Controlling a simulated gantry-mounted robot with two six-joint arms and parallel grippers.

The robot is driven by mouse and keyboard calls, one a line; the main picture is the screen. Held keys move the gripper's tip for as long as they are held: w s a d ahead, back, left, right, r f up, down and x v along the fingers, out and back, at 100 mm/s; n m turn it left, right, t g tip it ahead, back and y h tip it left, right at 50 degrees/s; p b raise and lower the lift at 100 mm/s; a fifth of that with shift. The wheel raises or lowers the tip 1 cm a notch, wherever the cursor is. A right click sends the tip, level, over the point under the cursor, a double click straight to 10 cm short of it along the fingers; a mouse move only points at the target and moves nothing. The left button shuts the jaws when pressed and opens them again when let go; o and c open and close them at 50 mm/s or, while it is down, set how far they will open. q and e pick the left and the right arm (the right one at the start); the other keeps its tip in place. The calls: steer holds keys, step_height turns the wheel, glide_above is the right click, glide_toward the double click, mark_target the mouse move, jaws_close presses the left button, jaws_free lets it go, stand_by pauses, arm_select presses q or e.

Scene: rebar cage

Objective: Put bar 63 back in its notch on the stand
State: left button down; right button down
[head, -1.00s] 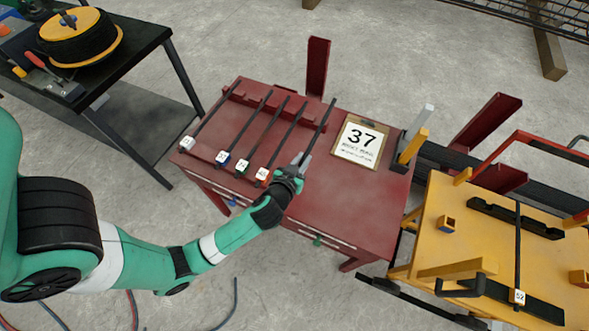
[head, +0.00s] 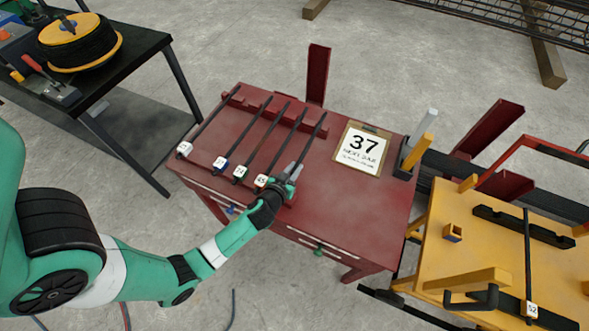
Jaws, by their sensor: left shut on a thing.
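My left gripper (head: 292,170) is shut on a dark bar (head: 311,138) at the right of the row on the red stand (head: 345,215). The bar's far end is at the right end of the raised red notched rail (head: 258,107). I cannot tell whether it rests in a notch or hovers just above. Its near end and any tag are hidden by the gripper, so 63 cannot be read on it. Several other dark bars (head: 242,132) lie side by side to its left, with small number tags at their near ends. My right gripper is not in view.
A clipboard (head: 362,150) reading 37 lies right of the held bar. A dark holder with grey and yellow upright pieces (head: 418,152) stands at the stand's right edge. A yellow cart (head: 445,225) at right carries a bar tagged 52 (head: 527,250). A black table (head: 115,80) stands at left.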

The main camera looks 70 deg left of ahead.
arm_select(q)
steer(key=shift+f+b, duration=0.35)
steer(key=shift+b, duration=0.15)
steer(key=c, duration=0.8)
jaws_free()
steer(key=shift+r, duration=0.2)
steer(key=shift+r+p, duration=0.4)
steer(key=shift+p, duration=0.35)
steer(key=v, duration=1.1)
steer(key=shift+s+d+p, duration=0.3)
steer(key=shift+s+p, duration=0.05)
steer(key=shift+p, duration=0.05)
